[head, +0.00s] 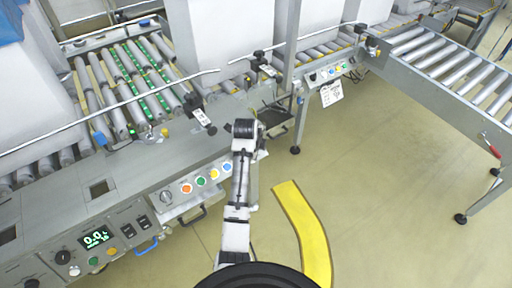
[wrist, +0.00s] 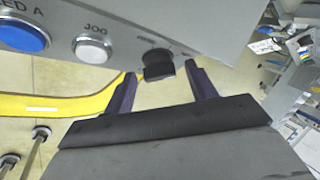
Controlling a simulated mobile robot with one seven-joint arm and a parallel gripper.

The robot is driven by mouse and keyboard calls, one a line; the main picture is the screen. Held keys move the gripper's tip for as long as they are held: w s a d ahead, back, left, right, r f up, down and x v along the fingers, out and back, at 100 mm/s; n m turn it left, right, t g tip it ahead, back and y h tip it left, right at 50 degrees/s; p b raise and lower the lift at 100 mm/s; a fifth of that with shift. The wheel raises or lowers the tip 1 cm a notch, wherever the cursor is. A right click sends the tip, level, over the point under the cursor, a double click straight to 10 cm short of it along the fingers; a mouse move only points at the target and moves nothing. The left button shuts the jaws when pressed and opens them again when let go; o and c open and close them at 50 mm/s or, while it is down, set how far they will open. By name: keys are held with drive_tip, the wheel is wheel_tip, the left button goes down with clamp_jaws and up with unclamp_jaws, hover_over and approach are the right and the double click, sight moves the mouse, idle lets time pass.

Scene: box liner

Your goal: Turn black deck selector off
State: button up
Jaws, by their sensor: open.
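In the wrist view, a black selector knob (wrist: 158,65) sits on the grey panel, right of a white button (wrist: 93,49) marked JOG. Its label is partly cut off and its exact setting is unclear. My gripper (wrist: 160,69) is open, with one dark finger on each side of the knob in the picture. Contact cannot be told. In the head view, my arm (head: 240,190) reaches up to the machine's front edge, and the gripper's fingers are not clear there. The arm hides part of the panel's right end.
A blue button (wrist: 22,36) is left of JOG. Roller conveyors (head: 440,65) stand behind and right. Yellow floor marking (head: 303,232) crosses open floor.

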drive_tip(key=c, duration=1)
drive_tip(key=shift+n, duration=0.3)
drive_tip(key=n+t, duration=0.2)
drive_tip(key=n, duration=0.1)
drive_tip(key=shift+s+f+b, duration=0.15)
drive_tip(key=shift+f+b, duration=0.05)
drive_tip(key=shift+b, duration=0.2)
drive_tip(key=shift+s+n+t+b, duration=0.1)
drive_tip(key=shift+n+t+b, duration=0.35)
drive_tip(key=shift+n+t, duration=1.25)
drive_tip(key=shift+n+g, duration=0.4)
drive_tip(key=shift+n, duration=0.2)
drive_tip(key=o, duration=1)
